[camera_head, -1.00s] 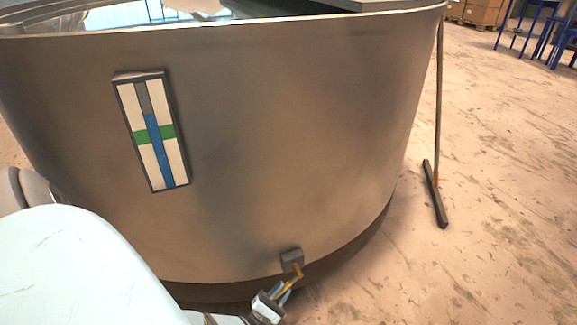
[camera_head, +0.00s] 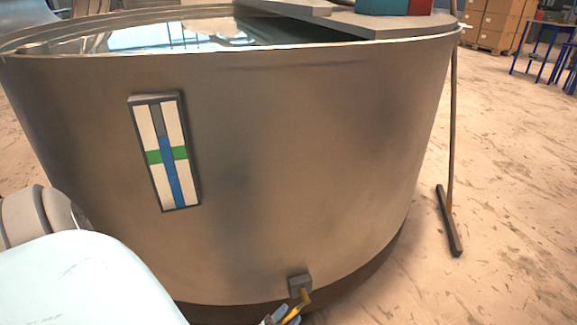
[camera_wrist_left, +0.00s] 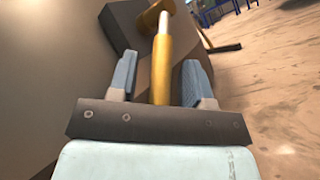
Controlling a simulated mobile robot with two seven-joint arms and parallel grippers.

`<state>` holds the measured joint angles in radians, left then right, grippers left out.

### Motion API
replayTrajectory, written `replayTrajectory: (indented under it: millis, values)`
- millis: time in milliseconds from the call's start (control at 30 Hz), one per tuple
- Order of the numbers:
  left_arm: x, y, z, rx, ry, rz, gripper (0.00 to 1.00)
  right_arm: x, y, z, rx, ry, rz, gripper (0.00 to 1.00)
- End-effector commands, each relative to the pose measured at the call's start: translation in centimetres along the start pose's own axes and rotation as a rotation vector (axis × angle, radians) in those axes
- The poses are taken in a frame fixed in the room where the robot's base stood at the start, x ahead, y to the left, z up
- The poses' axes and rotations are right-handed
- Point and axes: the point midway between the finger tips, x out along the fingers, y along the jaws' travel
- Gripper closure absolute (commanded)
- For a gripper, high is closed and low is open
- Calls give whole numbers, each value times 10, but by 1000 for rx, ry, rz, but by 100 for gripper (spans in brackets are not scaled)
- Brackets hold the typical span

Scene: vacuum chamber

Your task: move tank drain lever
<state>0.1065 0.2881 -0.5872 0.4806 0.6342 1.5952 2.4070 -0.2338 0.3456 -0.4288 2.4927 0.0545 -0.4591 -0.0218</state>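The large metal tank (camera_head: 300,160) fills most of the head view. The drain lever (camera_head: 305,296), a yellow-orange rod, comes out of a small grey block (camera_head: 299,284) low on the tank wall. My left gripper (camera_head: 283,315) is at the lever, mostly cut off by the bottom edge. In the left wrist view, the lever (camera_wrist_left: 161,65) lies between the two blue-grey fingers of my left gripper (camera_wrist_left: 158,78). The fingers are open, with a visible gap on each side of the rod. The grey block (camera_wrist_left: 122,28) shows ahead. My right gripper is in neither view.
A level gauge (camera_head: 166,152) with a blue column and green band is on the tank wall. A thin pole with a dark foot (camera_head: 449,220) stands right of the tank. The floor (camera_head: 510,190) there is clear. Boxes (camera_head: 500,25) and blue-legged furniture (camera_head: 540,50) are far back.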

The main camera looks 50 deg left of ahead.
Motion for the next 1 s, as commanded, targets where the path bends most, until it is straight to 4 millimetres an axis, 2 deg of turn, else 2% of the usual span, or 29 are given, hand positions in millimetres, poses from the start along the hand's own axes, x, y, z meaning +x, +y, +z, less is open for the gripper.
replayTrajectory:
  millis: [233,467,567,600,633,667,700,900,1000]
  values:
    - [9,12,13,-2,-1,1,55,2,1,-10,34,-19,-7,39]
    - [41,45,49,-5,-7,7,54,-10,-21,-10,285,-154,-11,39]
    - [56,60,65,-3,-11,12,38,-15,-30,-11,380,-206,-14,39]
    - [62,67,71,-3,-11,13,45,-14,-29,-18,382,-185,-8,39]
    - [65,72,76,-3,-11,14,39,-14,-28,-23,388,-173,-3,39]
    - [69,76,80,-2,-11,15,39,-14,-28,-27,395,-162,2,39]
    - [74,83,86,0,-13,16,55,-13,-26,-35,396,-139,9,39]
    - [96,110,112,6,-15,13,55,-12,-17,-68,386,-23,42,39]
    - [100,116,120,3,-10,9,55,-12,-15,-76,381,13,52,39]
